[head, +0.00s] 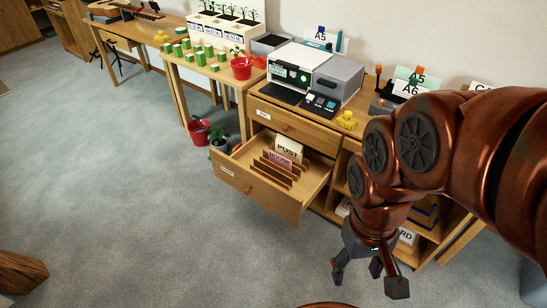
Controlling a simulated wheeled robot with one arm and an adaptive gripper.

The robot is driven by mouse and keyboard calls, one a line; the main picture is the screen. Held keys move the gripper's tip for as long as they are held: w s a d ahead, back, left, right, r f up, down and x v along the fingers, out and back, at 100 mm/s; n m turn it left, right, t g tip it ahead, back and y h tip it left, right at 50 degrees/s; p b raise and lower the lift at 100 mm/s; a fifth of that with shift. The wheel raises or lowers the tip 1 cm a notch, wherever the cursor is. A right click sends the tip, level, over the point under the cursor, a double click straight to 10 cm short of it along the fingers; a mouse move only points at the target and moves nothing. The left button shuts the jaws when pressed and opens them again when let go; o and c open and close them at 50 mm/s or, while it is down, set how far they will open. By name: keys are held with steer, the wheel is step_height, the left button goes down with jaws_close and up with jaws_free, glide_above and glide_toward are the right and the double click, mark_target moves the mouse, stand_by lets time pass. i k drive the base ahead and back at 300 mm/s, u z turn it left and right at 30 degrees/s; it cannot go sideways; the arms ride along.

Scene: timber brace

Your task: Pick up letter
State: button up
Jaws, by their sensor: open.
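An open wooden drawer (244,189) juts from the cabinet at the centre of the head view. Inside it, a cream card marked POST (289,148) stands upright behind a pink card (279,162) with small dark lettering. Both stand among several thin wooden dividers. I cannot tell for sure whether either card is the letter. My gripper (368,274) hangs open and empty, to the right of the drawer and in front of the cabinet's lower shelves, apart from the cards. My arm comes in from the right and hides part of the cabinet.
A white machine (298,66) and a yellow figure (347,120) stand on the cabinet top. A red bucket (199,131) and a potted plant (218,140) stand on the floor left of the drawer. The grey carpet (110,180) is open at the left.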

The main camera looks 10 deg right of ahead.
mark_target(284, 162)
steer(key=u, duration=0.45)
steer(key=i, duration=1.35)
steer(key=u, duration=0.5)
